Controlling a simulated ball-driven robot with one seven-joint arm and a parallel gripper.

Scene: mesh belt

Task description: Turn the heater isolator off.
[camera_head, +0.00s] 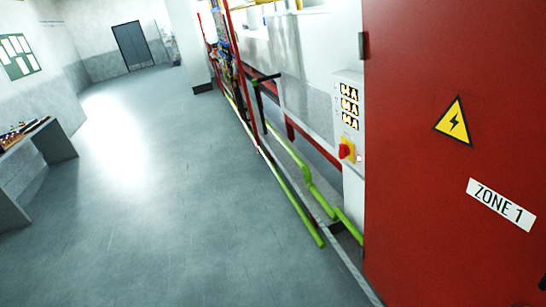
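A red rotary switch (346,151) on a yellow plate sits low on a narrow grey panel (347,185), just left of the red cabinet. It looks like the heater isolator, but I can read no label on it. Several lit displays (349,105) stand in a column above it. Its exact handle position is too small to tell. My gripper does not show in this view.
A red cabinet (420,200) with a yellow warning triangle (453,122) and a "ZONE 1" label (501,204) fills the right. Green pipes (300,170) run low beside the machine. A bench (45,145) stands left. The grey floor (170,200) between is clear.

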